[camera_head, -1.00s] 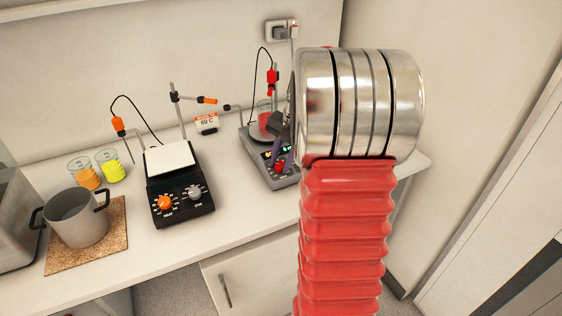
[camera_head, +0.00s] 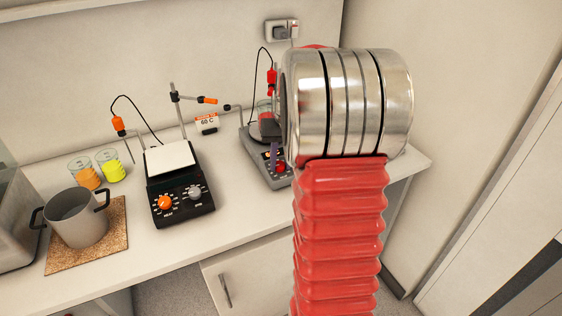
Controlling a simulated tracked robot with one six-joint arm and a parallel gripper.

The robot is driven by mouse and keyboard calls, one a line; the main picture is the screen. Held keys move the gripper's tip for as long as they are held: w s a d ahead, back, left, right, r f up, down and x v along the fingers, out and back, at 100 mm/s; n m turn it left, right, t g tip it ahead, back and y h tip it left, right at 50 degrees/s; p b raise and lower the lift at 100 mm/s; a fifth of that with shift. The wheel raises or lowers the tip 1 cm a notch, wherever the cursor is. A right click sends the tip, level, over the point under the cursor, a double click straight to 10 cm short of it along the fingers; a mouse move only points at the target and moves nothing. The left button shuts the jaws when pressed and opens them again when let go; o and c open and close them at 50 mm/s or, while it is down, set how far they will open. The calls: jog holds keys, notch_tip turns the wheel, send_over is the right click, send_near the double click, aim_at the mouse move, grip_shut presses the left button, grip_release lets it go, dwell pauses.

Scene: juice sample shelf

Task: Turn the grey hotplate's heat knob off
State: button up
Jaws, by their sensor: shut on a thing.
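The grey hotplate (camera_head: 253,157) stands at the right of the bench, with a beaker of red liquid (camera_head: 265,106) on it. Its red heat knob (camera_head: 281,169) shows on the front panel. My gripper (camera_head: 277,163) is mostly hidden behind my own arm. A purple finger shows over the panel, at the knob. The gripper is shut on the heat knob, though the contact itself is largely hidden. The right part of the hotplate and its display are hidden by my arm. The knob's pointer is too small to read.
A black hotplate (camera_head: 181,205) with an orange knob stands to the left. A pot (camera_head: 77,218) on a cork mat (camera_head: 113,238) and two beakers (camera_head: 108,166) are at far left. Bare bench lies between the hotplates.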

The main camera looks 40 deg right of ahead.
jog(key=n, duration=0.5)
jog(key=shift+h, duration=0.4)
jog(key=shift+n+h, duration=0.4)
jog(key=shift+n, duration=2)
jog(key=o, duration=1.1)
jog(key=shift+c, duration=0.2)
jog(key=v, duration=1.3)
jog(key=shift+r, duration=0.35)
jog(key=shift+w+a, duration=0.1)
